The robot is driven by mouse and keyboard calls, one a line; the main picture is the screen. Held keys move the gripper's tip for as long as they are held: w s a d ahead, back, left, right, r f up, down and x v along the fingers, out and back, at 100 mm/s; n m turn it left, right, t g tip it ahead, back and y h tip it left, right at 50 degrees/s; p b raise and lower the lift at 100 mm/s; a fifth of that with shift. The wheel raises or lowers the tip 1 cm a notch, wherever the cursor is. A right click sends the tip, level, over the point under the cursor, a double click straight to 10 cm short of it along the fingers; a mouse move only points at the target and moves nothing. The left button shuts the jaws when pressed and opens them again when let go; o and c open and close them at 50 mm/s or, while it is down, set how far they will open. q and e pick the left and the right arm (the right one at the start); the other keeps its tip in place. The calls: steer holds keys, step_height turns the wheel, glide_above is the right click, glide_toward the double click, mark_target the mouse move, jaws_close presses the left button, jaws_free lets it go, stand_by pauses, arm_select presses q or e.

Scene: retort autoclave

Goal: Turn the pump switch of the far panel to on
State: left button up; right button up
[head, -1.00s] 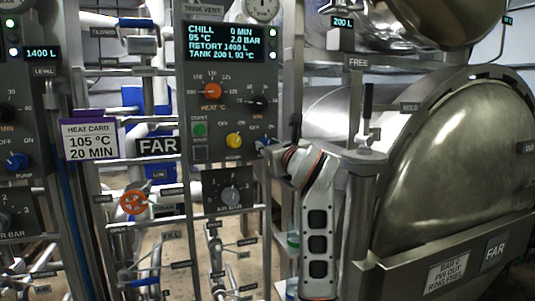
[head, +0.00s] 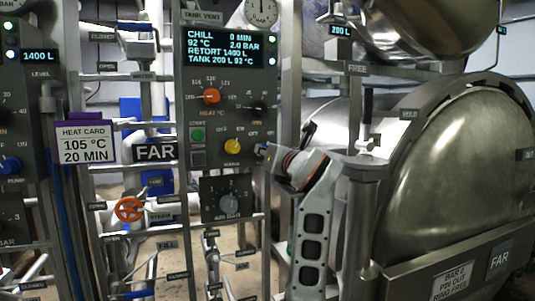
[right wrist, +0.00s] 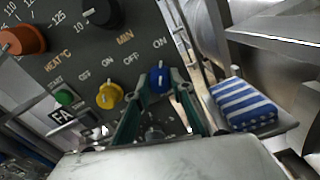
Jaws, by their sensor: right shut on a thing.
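The far panel (head: 185,110) stands at the centre of the head view, with a FAR sign (head: 155,152) at its left. Its blue pump switch (right wrist: 160,80) shows in the right wrist view, right of a yellow knob (right wrist: 109,96). The switch's white mark runs roughly up the picture, towards the ON label (right wrist: 160,43). My right gripper (right wrist: 161,80) is shut on the switch, a green-backed finger on each side. In the head view my right gripper (head: 262,151) is at the panel's lower right edge and hides the switch. My left gripper is not in view.
A blue-and-white striped thing (right wrist: 243,104) lies on a shelf right of the gripper in the wrist view. A steel post (head: 362,210) and the big retort door (head: 460,170) stand right of my arm. Another panel with a blue pump knob (head: 10,166) is at the far left.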

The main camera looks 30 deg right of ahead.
steer(key=o, duration=1.1)
steer(key=shift+s, duration=0.1)
steer(key=v, duration=1.1)
steer(key=shift+s, duration=0.4)
steer(key=shift+f, duration=0.1)
